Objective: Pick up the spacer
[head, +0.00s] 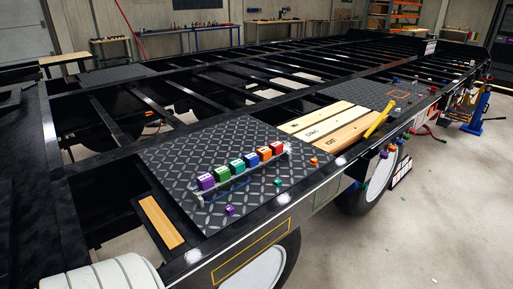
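No part is plainly marked as the spacer, and I cannot tell for certain which one it is. A light wooden block (161,222) lies lengthwise in a dark recess at the near left of the trailer frame. A row of coloured blocks, from a purple block (206,181) to a red block (277,148), stands on a narrow rail on the diamond plate (178,150).
Wooden boards (325,124) with dark lettering lie across the frame beyond the plate, with a yellow tool (378,122) at their right end. Small coloured pieces lie along the right edge. Open gaps lie between the black crossbeams (215,85). A wheel (262,268) sits below.

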